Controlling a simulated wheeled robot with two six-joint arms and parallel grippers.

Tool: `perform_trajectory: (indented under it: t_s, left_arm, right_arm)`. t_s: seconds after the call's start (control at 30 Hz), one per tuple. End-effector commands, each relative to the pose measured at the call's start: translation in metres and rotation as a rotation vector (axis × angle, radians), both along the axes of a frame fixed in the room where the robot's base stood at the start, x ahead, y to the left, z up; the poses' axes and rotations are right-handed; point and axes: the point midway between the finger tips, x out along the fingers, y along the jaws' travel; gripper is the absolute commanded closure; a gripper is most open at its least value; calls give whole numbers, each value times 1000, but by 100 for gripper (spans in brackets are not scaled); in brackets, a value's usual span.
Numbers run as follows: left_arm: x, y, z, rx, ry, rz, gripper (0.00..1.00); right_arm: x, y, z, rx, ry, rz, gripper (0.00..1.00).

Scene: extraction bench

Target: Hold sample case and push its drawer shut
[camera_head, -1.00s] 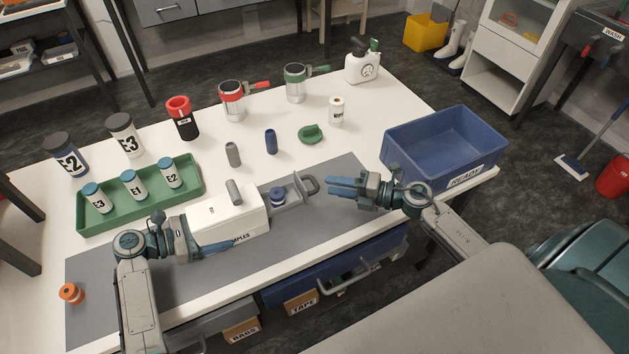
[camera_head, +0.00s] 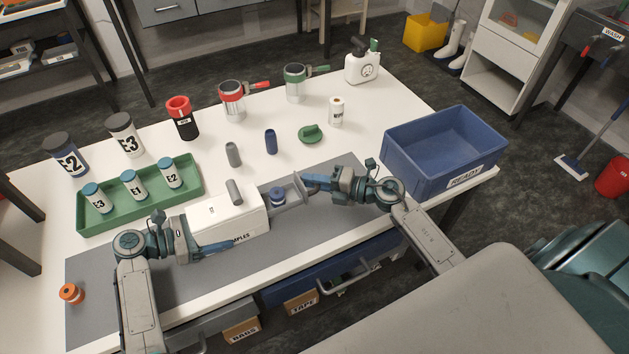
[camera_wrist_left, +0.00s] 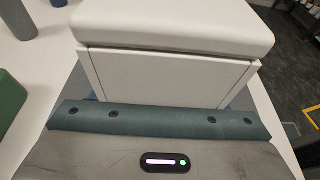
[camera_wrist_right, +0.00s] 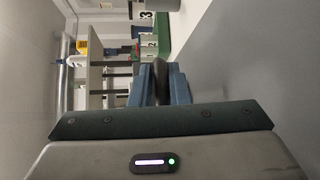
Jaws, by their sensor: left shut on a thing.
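The white sample case (camera_head: 238,210) lies on the grey mat, a grey handle on its lid. My left gripper (camera_head: 222,222) is shut on the case across its width; the case fills the left wrist view (camera_wrist_left: 170,70). The grey drawer (camera_head: 292,203) stands out of the case's right end, with a small blue-topped item (camera_head: 277,196) in it. My right gripper (camera_head: 314,183) is at the drawer's outer end, over its handle. In the right wrist view its blue fingers (camera_wrist_right: 163,85) stand slightly apart with the dark handle (camera_wrist_right: 160,72) between them; their grip is unclear.
A green tray (camera_head: 88,219) with several vials is behind the case at left. Grey and blue cylinders (camera_head: 271,142) and a green lid (camera_head: 311,133) lie behind the drawer. A blue READY bin (camera_head: 440,165) stands right of my right gripper. An orange item (camera_head: 71,293) is front left.

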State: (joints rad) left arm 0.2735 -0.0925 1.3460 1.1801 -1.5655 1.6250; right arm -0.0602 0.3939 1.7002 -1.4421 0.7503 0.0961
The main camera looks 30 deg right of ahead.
Motion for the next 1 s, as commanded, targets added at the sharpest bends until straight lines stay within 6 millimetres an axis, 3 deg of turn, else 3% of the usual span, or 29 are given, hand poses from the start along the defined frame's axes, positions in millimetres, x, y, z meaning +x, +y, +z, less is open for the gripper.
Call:
perform_trajectory:
  t_s: [0.27,0.5,0.7,1.0]
  left_arm:
    - [0,0,0,-1,-2,-1,51]
    - [0,-1,0,-3,-2,-2,51]
    - [0,0,1,-3,-3,-2,51]
    - [0,-1,1,-4,-3,-2,51]
  right_arm:
    - [-1,9,-3,1,4,0,100]
    - [-1,61,-3,4,5,1,100]
    - [-2,94,-4,1,8,1,100]
    - [-2,104,-6,-4,10,2,100]
